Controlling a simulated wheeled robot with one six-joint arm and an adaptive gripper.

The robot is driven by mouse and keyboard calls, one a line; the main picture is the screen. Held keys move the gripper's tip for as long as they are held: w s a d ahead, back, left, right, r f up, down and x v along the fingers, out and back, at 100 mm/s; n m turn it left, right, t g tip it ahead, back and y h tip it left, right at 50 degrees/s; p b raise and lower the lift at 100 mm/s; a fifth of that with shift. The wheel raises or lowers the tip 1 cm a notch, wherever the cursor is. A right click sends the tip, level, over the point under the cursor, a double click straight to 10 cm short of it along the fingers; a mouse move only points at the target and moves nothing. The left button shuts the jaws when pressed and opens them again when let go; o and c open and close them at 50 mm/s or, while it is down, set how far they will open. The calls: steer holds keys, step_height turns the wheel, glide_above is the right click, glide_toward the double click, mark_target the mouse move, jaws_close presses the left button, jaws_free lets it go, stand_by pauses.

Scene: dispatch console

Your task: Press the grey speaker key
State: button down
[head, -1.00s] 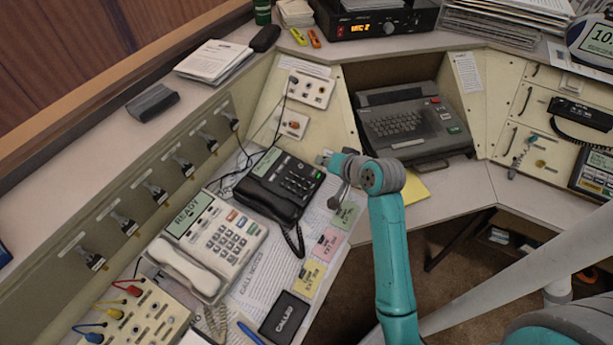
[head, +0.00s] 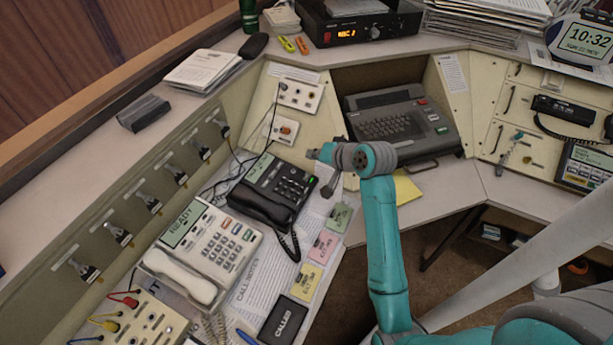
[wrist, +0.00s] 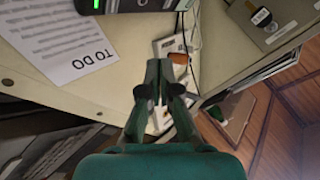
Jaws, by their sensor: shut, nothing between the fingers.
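Two desk phones stand on the left desk wing. The cream phone (head: 212,247) has a lit READY display, a handset, pale keys and a few coloured keys. The black phone (head: 272,190) has a pale green display and small keys. The grey speaker key cannot be picked out for certain at this size. My gripper (head: 328,192) is just right of the black phone, apart from its keys in the picture; its height is unclear. In the wrist view my gripper (wrist: 156,72) shows its fingers together and empty, over pale surfaces.
A grey keyboard terminal (head: 400,122) stands behind my arm. A small panel with an orange knob (head: 282,130) is behind the black phone. Coloured notes (head: 323,246) and a CALLED pad (head: 283,320) lie in front. The wrist view shows a TO DO sheet (wrist: 65,45).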

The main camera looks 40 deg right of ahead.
steer(key=shift+w+a+f, duration=0.1)
steer(key=shift+w+f, duration=0.05)
steer(key=shift+f, duration=1.05)
steer(key=shift+w+a+f, duration=0.1)
steer(key=shift+w+f, duration=0.1)
steer(key=shift+f, duration=0.95)
steer(key=shift+w+f, duration=0.15)
steer(key=shift+f, duration=1.05)
steer(key=shift+f, duration=0.15)
steer(key=shift+f, duration=0.3)
steer(key=shift+w+f, duration=0.1)
steer(key=shift+f, duration=0.2)
steer(key=shift+r, duration=0.75)
steer(key=shift+r, duration=0.15)
steer(key=shift+s+d+r, duration=0.1)
steer(key=shift+s+r, duration=0.05)
steer(key=shift+r, duration=0.65)
steer(key=shift+s+r, duration=0.2)
steer(key=shift+r, duration=0.55)
steer(key=shift+s+d+r, duration=0.1)
steer(key=shift+s+r, duration=0.05)
steer(key=shift+r, duration=0.65)
